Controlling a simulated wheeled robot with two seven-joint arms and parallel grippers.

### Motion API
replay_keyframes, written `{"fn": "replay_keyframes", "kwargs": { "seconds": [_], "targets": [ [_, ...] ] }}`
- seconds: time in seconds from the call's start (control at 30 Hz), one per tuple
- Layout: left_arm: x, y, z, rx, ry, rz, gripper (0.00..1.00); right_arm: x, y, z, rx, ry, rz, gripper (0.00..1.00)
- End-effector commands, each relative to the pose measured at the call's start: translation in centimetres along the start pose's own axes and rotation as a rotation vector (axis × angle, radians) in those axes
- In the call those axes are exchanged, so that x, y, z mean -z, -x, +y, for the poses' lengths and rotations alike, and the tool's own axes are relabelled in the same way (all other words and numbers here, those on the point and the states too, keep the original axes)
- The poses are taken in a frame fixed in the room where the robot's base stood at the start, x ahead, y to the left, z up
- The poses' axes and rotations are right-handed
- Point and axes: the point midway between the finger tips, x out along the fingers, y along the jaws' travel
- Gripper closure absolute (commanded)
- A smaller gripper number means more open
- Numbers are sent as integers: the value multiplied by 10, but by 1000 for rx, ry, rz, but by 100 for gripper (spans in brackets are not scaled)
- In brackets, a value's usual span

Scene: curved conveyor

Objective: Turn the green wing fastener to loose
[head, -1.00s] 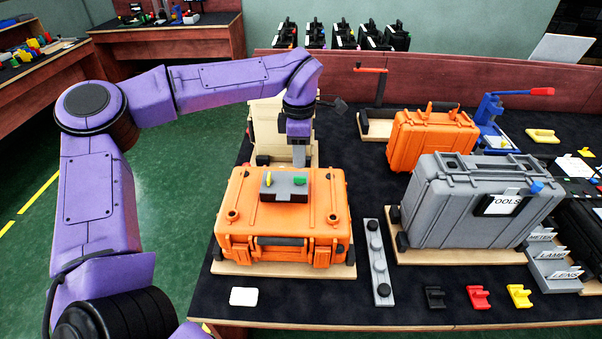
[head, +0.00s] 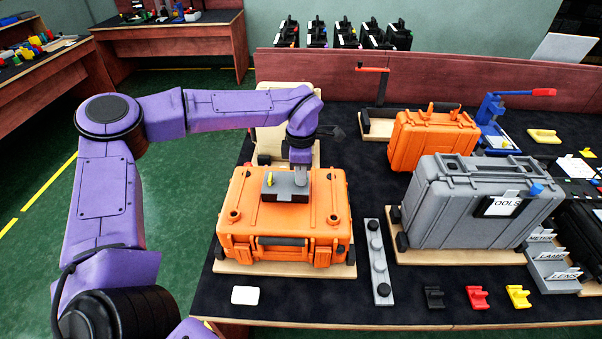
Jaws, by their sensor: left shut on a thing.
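The orange case (head: 240,215) lies flat on a wooden board, with a dark grey block (head: 285,195) on its lid. A yellow wing fastener (head: 269,181) stands on the left part of the block. My left gripper (head: 300,182) points down at the right part of the block, shut on the green wing fastener. The fingers hide the green fastener, so I cannot see how it is turned. My right gripper is not in view.
A grey tool case (head: 440,215) stands to the right, with a smaller orange case (head: 425,145) behind it. A grey strip with round knobs (head: 377,262) lies between the cases. A white card (head: 245,295) and small coloured clips (head: 478,298) lie near the front edge.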

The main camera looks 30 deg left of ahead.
Motion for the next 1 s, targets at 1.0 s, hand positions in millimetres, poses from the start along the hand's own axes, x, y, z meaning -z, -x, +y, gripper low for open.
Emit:
{"fn": "replay_keyframes", "kwargs": {
  "seconds": [1.0],
  "targets": [
    [0, -1, 1, -4, 723, -2, 100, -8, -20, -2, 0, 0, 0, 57]
  ]
}}
